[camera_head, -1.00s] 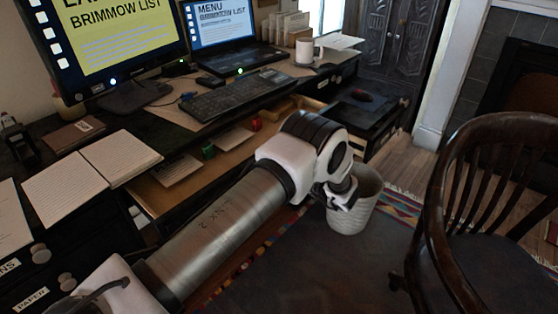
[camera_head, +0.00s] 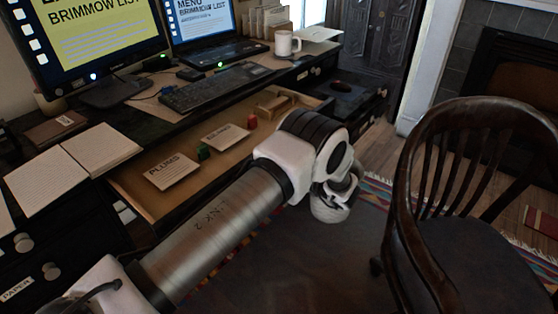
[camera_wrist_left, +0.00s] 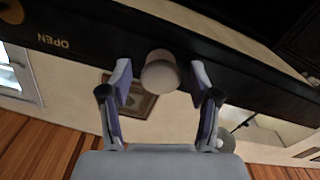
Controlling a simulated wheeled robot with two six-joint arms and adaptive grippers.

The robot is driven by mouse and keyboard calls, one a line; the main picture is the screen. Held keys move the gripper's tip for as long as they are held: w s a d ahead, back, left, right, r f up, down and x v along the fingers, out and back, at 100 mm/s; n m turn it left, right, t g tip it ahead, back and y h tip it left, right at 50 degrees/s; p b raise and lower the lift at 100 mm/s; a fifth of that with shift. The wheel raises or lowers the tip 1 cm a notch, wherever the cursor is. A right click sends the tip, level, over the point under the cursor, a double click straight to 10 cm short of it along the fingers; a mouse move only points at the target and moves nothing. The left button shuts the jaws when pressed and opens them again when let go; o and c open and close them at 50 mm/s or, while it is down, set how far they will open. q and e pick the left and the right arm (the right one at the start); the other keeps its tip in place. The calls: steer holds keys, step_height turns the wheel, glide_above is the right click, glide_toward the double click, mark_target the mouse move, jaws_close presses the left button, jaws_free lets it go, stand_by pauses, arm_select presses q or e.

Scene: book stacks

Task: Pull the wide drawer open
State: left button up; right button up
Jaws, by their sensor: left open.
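The wide drawer (camera_head: 217,160) stands open under the desk in the head view, its tan inside showing. My left arm crosses in front of it and hides much of its front. In the left wrist view, a pale round knob (camera_wrist_left: 159,76) sticks out from a dark front (camera_wrist_left: 100,42) lettered "OPEN", upside down. My left gripper (camera_wrist_left: 160,80) is open, with one finger on each side of the knob. Small gaps seem to show between fingers and knob. In the head view the gripper is mostly hidden behind my wrist. My right gripper is out of view.
Cards (camera_head: 172,172), a green block (camera_head: 203,152) and a red block (camera_head: 252,121) lie in the drawer. A keyboard (camera_head: 215,86), a laptop (camera_head: 207,38) and a mug (camera_head: 287,43) stand on the desk. A wooden chair (camera_head: 402,210) stands at right.

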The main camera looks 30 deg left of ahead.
arm_select(q)
steer(key=d, duration=0.7)
steer(key=shift+s+d, duration=0.25)
steer(key=shift+s, duration=0.05)
